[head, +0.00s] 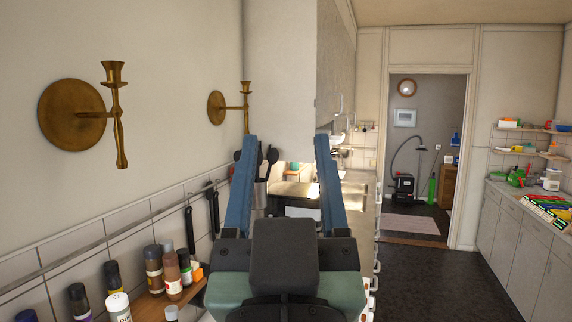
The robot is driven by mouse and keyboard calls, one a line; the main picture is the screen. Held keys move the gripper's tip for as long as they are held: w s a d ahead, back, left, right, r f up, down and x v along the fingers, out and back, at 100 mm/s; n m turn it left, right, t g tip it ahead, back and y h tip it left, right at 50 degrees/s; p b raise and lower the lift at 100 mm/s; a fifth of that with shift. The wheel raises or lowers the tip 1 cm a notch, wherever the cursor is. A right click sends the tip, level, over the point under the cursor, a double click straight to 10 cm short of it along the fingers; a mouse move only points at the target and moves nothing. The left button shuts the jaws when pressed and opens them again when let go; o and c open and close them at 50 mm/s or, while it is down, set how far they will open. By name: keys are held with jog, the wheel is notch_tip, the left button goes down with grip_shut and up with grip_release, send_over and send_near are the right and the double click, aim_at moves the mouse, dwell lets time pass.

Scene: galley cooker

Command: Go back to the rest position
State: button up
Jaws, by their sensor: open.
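My gripper (283,158) is raised in the middle of the head view, its two blue fingers pointing up and wide apart. It is open, and nothing shows between the fingers except the background. The counter (358,188) behind it is partly hidden by the gripper and my arm.
Wall candle holders (118,115) stick out at the left. Several bottles and jars (153,266) stand on a wooden shelf (150,305) at lower left. Dark utensils hang on the wall. Dark floor (430,275) is open at right, leading to a doorway (428,150); cabinets (515,240) line the right.

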jog(key=s+r+t, duration=0.2)
jog(key=s+r, duration=0.3)
jog(key=r, duration=0.1)
jog(key=shift+t, duration=0.4)
jog(key=shift+r, duration=0.1)
